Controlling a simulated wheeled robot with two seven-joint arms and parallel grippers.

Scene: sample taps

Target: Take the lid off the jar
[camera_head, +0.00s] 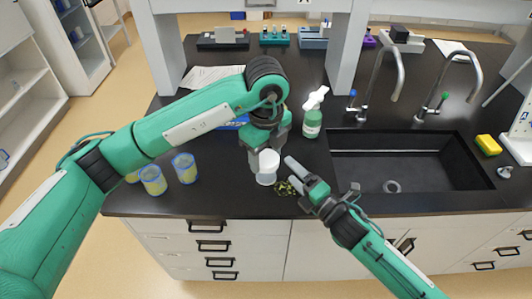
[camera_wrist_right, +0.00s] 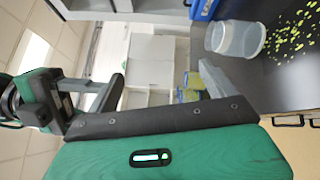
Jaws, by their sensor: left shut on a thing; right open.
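A translucent white jar (camera_head: 267,171) stands upright on the dark counter, near its front edge.
Yellow-green bits (camera_head: 286,188) lie on the counter beside the jar. Several blue-rimmed yellow cups (camera_head: 153,181) stand at left. A green wash bottle (camera_head: 312,122) stands behind. The sink (camera_head: 410,163) with taps is at right, with a yellow sponge (camera_head: 487,145) beyond.

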